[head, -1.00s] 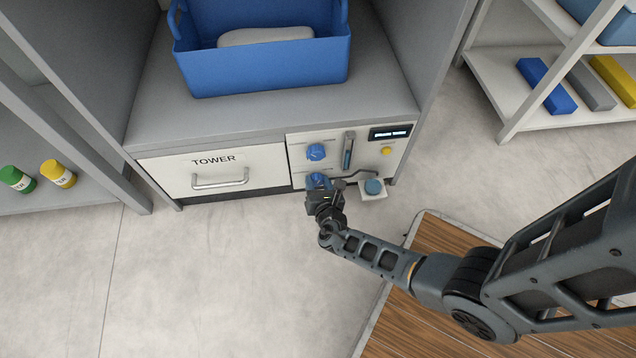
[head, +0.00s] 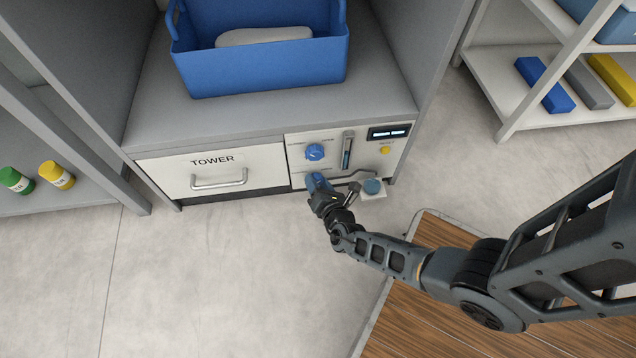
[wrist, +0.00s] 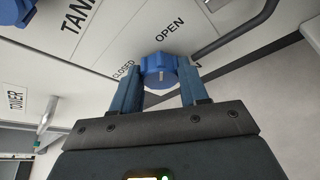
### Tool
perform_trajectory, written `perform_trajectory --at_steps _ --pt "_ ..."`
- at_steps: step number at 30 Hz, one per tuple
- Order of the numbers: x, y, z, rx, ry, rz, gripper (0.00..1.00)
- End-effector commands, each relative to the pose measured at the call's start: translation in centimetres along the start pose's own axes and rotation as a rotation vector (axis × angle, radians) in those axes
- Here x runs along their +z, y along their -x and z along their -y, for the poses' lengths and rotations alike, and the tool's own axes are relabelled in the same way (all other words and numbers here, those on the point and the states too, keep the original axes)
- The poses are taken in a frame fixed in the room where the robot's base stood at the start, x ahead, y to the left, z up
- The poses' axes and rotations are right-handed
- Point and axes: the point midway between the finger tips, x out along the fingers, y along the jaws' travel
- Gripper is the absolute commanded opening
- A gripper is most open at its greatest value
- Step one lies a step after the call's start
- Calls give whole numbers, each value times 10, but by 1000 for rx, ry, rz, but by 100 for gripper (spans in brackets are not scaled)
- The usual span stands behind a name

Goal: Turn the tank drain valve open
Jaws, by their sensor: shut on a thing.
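The tank drain valve is a blue ribbed knob (wrist: 159,68) low on the white control panel. In the wrist view it sits between the two fingers of my gripper (wrist: 160,88), which is shut on it. A pale pointer mark shows on the knob's near side. The label CLOSED (wrist: 123,70) lies left of the knob and OPEN (wrist: 169,30) lies above it. Another label at the right is mostly hidden by a finger. In the head view my gripper (head: 318,190) covers much of the lower knob.
An upper blue knob (head: 315,152), a level gauge (head: 347,150), a display (head: 389,132) and a yellow button (head: 384,150) share the panel. A pipe runs to a small outlet with a blue disc (head: 373,187) close right of my gripper. The TOWER drawer (head: 218,181) is at left.

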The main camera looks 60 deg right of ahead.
Motion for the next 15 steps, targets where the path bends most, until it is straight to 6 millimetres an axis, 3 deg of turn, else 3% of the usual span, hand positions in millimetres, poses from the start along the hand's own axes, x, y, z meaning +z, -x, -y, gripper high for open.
perform_trajectory --at_steps 2,3,10,15 --pt "0 0 0 -1 -2 -1 13" --pt "0 0 0 -1 -2 -1 48" --pt "0 0 0 -1 -1 0 69" --pt "0 0 0 -1 0 0 69"
